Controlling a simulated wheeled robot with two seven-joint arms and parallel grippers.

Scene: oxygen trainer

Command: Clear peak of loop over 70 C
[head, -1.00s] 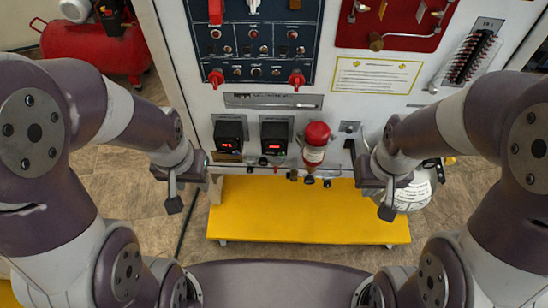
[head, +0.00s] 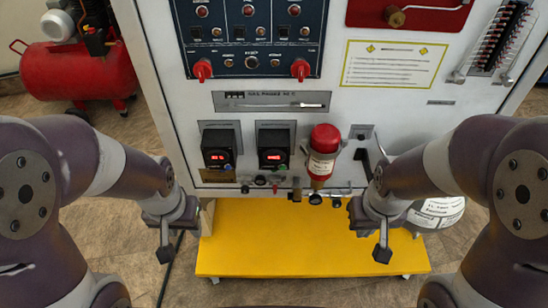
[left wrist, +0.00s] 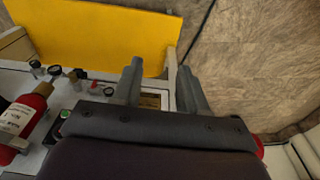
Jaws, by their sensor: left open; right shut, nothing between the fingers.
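Two black controllers with lit red displays sit side by side low on the white panel: the left controller (head: 219,150) and the right controller (head: 274,150). Their digits are too small to read surely. My left gripper (head: 165,250) is open and empty, below and left of the controllers, apart from the panel. In the left wrist view its two fingers (left wrist: 158,82) stand apart, with a green button (left wrist: 65,114) beside them. My right gripper (head: 382,252) is shut and empty, right of the controllers, in front of the yellow platform.
A red bottle (head: 322,160) projects from the panel right of the controllers. Small knobs and fittings (head: 295,190) line the panel's lower edge. A yellow platform (head: 300,240) lies below. A blue switch panel (head: 250,40) is above. A red compressor (head: 75,75) stands at left.

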